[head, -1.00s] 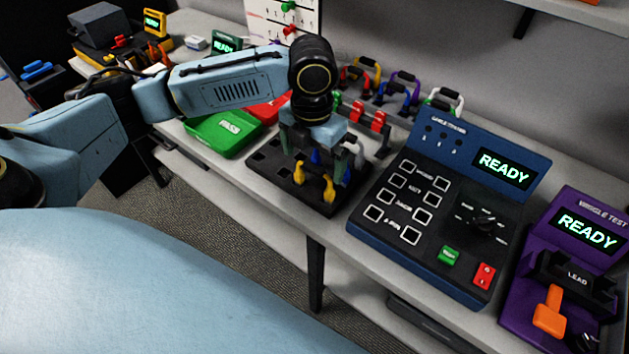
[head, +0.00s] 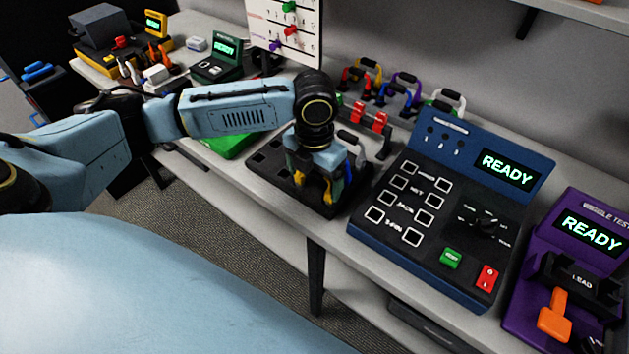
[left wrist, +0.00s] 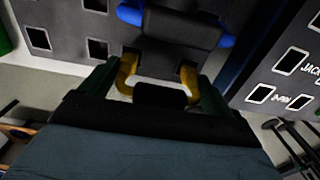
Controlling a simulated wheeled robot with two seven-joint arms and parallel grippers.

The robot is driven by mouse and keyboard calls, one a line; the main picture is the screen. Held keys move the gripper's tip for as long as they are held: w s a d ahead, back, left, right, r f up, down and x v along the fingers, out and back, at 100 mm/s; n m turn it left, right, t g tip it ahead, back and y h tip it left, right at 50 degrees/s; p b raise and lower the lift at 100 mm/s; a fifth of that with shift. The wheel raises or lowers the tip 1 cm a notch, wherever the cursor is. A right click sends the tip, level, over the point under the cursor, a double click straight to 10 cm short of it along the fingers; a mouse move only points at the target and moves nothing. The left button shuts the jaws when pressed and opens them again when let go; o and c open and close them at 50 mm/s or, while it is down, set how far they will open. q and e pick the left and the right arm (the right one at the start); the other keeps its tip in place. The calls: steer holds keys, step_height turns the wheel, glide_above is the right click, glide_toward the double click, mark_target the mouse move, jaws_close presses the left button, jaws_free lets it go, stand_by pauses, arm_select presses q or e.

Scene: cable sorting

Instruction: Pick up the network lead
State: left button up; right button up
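My left gripper (head: 320,185) is low over a black slotted tray (head: 262,168), pointing down. In the left wrist view its dark green fingers (left wrist: 155,90) are apart, on either side of a yellow lead (left wrist: 126,72) with a black grip. The yellow lead stands in the tray, and I cannot see the fingers pressing on it. A blue lead (left wrist: 226,40) with a dark grip stands just beyond it. In the head view the gripper partly hides both leads. No label shows which lead is the network one. My right gripper is out of view.
A blue cable tester (head: 455,200) reading READY stands right of the tray, with a purple tester (head: 540,290) beyond. A red-clipped rack (head: 372,120) and several coloured leads (head: 398,88) are behind. A green bin (head: 228,142) is left, partly behind my arm.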

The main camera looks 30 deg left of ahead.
arm_select(q)
steer(key=shift+r, duration=0.1)
steer(key=shift+c, duration=0.3)
step_height(320, 180, up, 10)
steer(key=shift+f+p, duration=0.1)
steer(key=shift+p, duration=0.85)
steer(key=shift+r+p, duration=0.5)
steer(key=shift+r, duration=0.05)
step_height(320, 180, up, 2)
steer(key=p, duration=0.3)
